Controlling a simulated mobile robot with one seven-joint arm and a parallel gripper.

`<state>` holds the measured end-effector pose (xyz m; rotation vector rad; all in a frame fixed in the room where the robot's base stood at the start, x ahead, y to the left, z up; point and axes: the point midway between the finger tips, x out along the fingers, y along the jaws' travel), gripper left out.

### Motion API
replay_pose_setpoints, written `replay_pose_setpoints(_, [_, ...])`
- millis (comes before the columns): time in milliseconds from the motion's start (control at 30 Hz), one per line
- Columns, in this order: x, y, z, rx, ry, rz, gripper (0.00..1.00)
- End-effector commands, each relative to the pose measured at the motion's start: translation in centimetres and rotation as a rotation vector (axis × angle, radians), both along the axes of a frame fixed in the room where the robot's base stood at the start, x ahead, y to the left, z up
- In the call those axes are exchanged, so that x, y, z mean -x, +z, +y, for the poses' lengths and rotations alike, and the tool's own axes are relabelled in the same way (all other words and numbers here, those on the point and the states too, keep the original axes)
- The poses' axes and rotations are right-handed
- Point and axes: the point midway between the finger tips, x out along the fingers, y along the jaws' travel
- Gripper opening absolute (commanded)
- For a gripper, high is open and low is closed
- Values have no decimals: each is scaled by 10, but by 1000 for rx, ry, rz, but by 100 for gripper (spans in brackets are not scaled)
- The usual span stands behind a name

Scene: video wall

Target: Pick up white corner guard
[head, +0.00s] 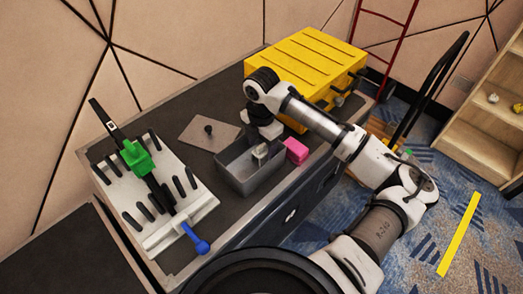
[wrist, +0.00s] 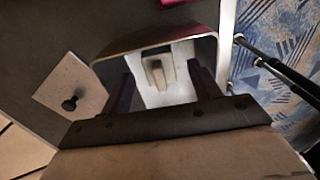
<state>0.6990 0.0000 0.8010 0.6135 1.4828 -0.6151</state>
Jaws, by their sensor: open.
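A small off-white piece, which looks like the white corner guard (head: 261,152), is inside the open grey bin (head: 252,182) on the dark worktop. In the wrist view the off-white guard (wrist: 156,74) lies on the bin's pale floor. My gripper (wrist: 160,74) is open and points down into the bin, with a dark finger on each side of the guard. I cannot tell how far the fingertips are above the bin floor, and I see no contact with the guard. In the head view my arm comes from the right, with its wrist over the bin's back edge.
A pink block (head: 296,150) stands right beside the bin. A grey plate with a black knob (head: 208,131) lies behind it. A yellow toolbox (head: 305,62) is at the back right. A white pegged board (head: 150,205) with a green clamp (head: 137,158) and a blue-handled tool (head: 196,240) fills the left.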

Motion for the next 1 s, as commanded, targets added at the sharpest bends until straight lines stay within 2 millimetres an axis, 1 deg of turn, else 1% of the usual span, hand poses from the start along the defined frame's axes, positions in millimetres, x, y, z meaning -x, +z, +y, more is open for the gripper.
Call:
replay_pose_setpoints(100, [0, -15, 0, -1, 0, 1, 62])
replay_pose_setpoints(200, [0, -23, 0, -1, 1, 1, 62])
replay_pose_setpoints(433, [0, -25, 0, -1, 1, -1, 62])
replay_pose_setpoints(467, [0, -25, 0, -1, 1, -1, 59])
replay_pose_setpoints(800, [0, -24, 0, -1, 1, -1, 15])
replay_pose_setpoints(1000, [0, -24, 0, -1, 1, -1, 14])
